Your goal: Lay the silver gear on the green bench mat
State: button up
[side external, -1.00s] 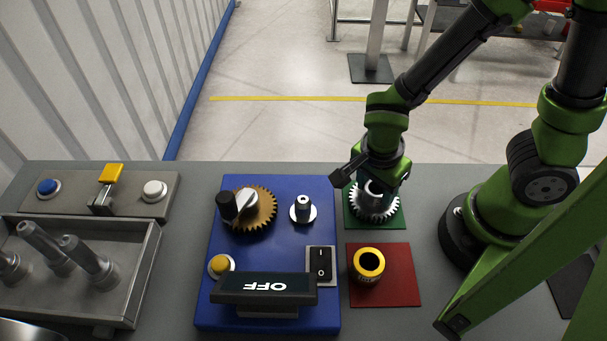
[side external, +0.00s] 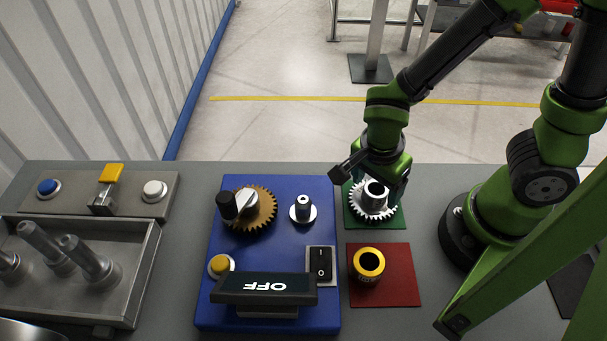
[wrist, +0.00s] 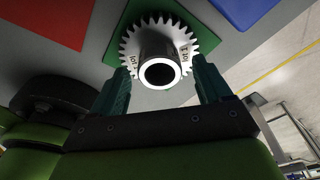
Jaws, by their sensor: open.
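The silver gear (side external: 371,203) lies on the green bench mat (side external: 394,220), teeth outward and its hub facing up. The wrist view also shows the silver gear (wrist: 181,47) with its round hub, over the green mat (wrist: 122,25). My gripper (side external: 378,185) is just above the gear on the mat's far side. In the wrist view my gripper (wrist: 160,85) is open, one dark green finger on each side of the hub with gaps between. Part of the mat is hidden under the gear and gripper.
A red mat (side external: 398,285) with a yellow-topped ring (side external: 368,263) is in front of the green mat. To the left is the blue drive unit (side external: 270,255) with a brass gear (side external: 262,207), a bare post (side external: 303,207) and an OFF sign. A metal tray (side external: 140,270) stands farther left.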

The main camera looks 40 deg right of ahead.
notch_tip(320, 180, up, 11)
jog(key=a, duration=0.2)
jog(key=w+d+r+n+t+y, duration=0.3)
jog(key=d+r+n+t, duration=0.4)
jog(key=n, duration=0.7)
notch_tip(320, 180, up, 3)
jog(key=shift+d+f+y, duration=0.1)
jog(key=shift+d+y, duration=0.25)
jog(key=shift+y, duration=0.05)
